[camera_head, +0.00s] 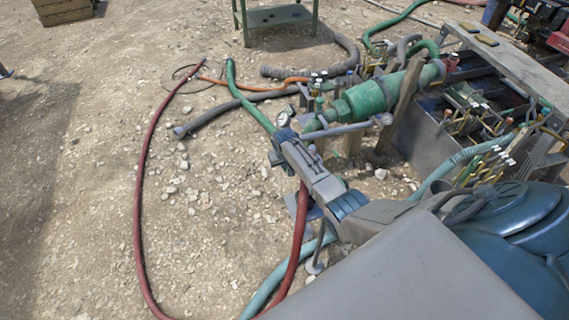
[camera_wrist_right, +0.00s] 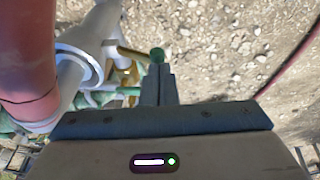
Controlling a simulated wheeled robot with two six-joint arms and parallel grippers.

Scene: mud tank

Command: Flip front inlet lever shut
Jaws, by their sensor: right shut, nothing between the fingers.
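My right gripper (camera_head: 280,141) reaches in from the lower right in the head view, low beside the green hose and the gauge. In the right wrist view its two fingers (camera_wrist_right: 157,84) are together and empty. A small green knob (camera_wrist_right: 157,55) shows right at the fingertips; it may be the end of the front inlet lever, but I cannot tell whether the fingers touch it. Beside it are a brass-coloured piece (camera_wrist_right: 132,53) and a grey pipe fitting (camera_wrist_right: 88,58). In the head view the lever is not clearly seen near my gripper. My left gripper is out of view.
A red hose (camera_head: 139,215) curves over the stony ground at left. A green hose (camera_head: 245,100) and a pressure gauge (camera_head: 283,119) are close to my gripper. A large green pipe body (camera_head: 368,96) and the metal tank (camera_head: 425,138) stand to the right. Open ground lies at left.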

